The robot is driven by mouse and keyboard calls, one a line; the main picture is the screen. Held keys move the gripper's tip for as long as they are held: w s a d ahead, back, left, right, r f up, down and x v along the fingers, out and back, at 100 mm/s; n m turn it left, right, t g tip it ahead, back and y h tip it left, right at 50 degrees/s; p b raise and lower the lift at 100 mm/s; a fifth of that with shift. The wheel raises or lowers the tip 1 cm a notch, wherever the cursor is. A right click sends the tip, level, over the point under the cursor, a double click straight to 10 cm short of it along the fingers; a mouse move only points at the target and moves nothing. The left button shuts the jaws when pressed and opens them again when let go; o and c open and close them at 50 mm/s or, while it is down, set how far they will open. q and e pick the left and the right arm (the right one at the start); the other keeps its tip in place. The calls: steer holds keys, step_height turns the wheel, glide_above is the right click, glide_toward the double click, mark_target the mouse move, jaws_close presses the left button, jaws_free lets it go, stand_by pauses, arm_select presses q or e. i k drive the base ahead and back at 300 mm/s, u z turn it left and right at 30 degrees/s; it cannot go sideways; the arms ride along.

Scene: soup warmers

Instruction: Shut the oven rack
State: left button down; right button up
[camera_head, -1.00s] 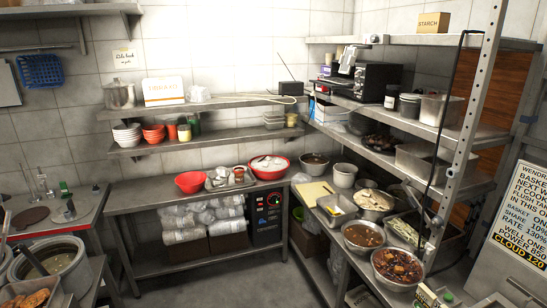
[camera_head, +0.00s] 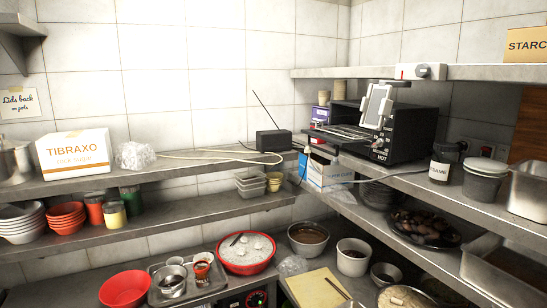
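The black oven (camera_head: 410,130) stands on the right-hand shelf, near the back corner. A wire oven rack (camera_head: 343,131) sticks out of the opening toward the left, above the lowered door. Neither of my grippers is in view.
A small black radio (camera_head: 277,142) with an antenna stands on the back shelf, left of the oven. A blue and white box (camera_head: 330,172) lies below the door.

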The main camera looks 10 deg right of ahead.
mark_target(320, 128)
steer(key=i, duration=1.65)
steer(key=z, duration=2.5)
steer(key=i, duration=0.45)
steer(key=u, duration=1.1)
